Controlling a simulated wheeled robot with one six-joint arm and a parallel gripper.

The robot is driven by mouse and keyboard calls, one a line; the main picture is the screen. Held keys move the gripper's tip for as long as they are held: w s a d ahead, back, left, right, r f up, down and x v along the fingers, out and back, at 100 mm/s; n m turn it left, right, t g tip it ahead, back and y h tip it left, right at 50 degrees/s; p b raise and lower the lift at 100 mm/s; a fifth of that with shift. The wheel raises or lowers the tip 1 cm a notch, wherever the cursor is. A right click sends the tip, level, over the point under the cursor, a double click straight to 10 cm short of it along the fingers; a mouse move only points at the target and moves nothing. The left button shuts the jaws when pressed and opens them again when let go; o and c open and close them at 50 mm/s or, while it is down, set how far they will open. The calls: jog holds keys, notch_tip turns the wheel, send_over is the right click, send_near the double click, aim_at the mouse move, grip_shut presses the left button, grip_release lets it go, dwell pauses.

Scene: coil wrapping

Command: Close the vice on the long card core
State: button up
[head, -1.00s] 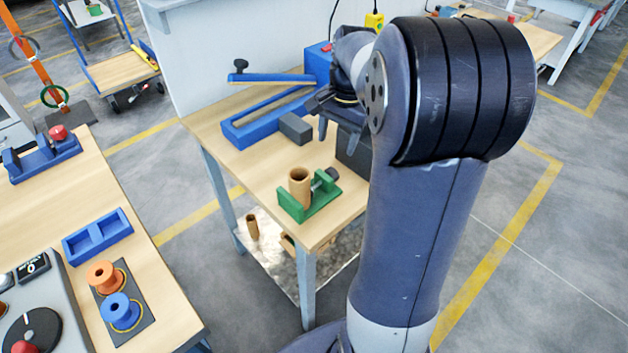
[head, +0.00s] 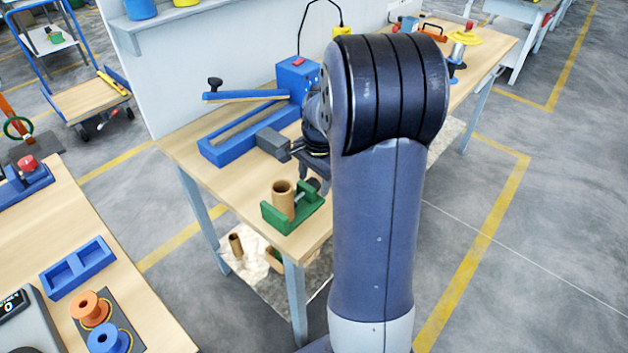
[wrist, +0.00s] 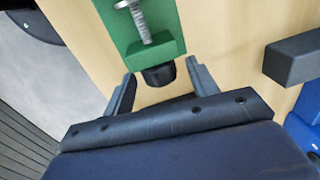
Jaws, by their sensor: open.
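The green vice (head: 270,217) stands at the near corner of the wooden workbench. A brown card core (head: 284,203) stands upright in it, between its green walls. In the wrist view the vice's green body (wrist: 168,18), its metal screw (wrist: 141,22) and its black knob (wrist: 158,77) show; the core is out of that picture. My gripper (wrist: 161,72) is open, with one finger on each side of the knob and a gap at each side. In the head view my arm hides most of the gripper. Whether the vice touches the core is unclear.
A blue machine with a long lever (head: 245,96) and a grey block (head: 273,143) stand behind the vice; the block also shows at right in the wrist view. A shorter brown tube (head: 236,245) stands on the lower shelf. Orange (head: 90,308) and blue spools are on the left table.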

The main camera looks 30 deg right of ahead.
jog(key=shift+f, duration=0.35)
jog(key=shift+c, duration=0.5)
jog(key=c, duration=0.9)
jog(key=shift+r+p, duration=0.15)
jog(key=shift+p, duration=0.25)
